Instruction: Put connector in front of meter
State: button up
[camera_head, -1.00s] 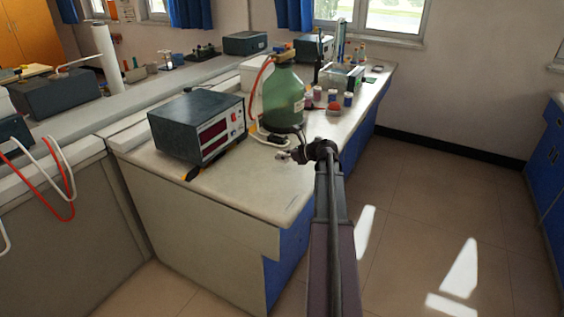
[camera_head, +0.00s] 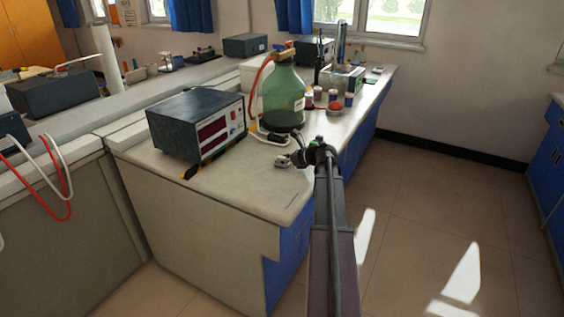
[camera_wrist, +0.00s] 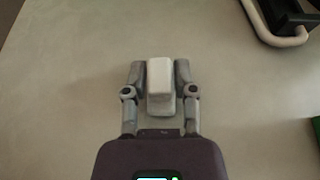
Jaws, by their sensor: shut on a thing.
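The meter (camera_head: 197,124), a dark box with a light front panel and a red display, stands on the near left part of the bench. My gripper (camera_head: 284,160) is over the bench top, to the right of the meter and apart from it. In the wrist view my gripper (camera_wrist: 160,78) has its two fingers closed on the sides of a small white block, which I take as the connector (camera_wrist: 160,88). In the head view the connector is too small to make out clearly. I cannot tell whether it touches the bench.
A green bottle (camera_head: 284,98) with a red tube stands behind my gripper. A black and white item (camera_head: 268,137) lies at its foot. Small jars (camera_head: 334,97) stand farther back. The bench top (camera_head: 245,182) in front of the meter is mostly clear, up to its near edge.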

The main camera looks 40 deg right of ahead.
jog(key=shift+f, duration=0.2)
jog(key=o, duration=0.9)
jog(key=shift+o, duration=0.2)
jog(key=shift+r, duration=0.1)
jog(key=shift+r, duration=0.15)
jog(key=shift+s+r, duration=0.1)
jog(key=shift+s, duration=0.05)
jog(key=shift+s+d+r+p, duration=0.15)
jog(key=shift+s+p, duration=0.15)
jog(key=p+v, duration=0.4)
jog(key=v, duration=0.7)
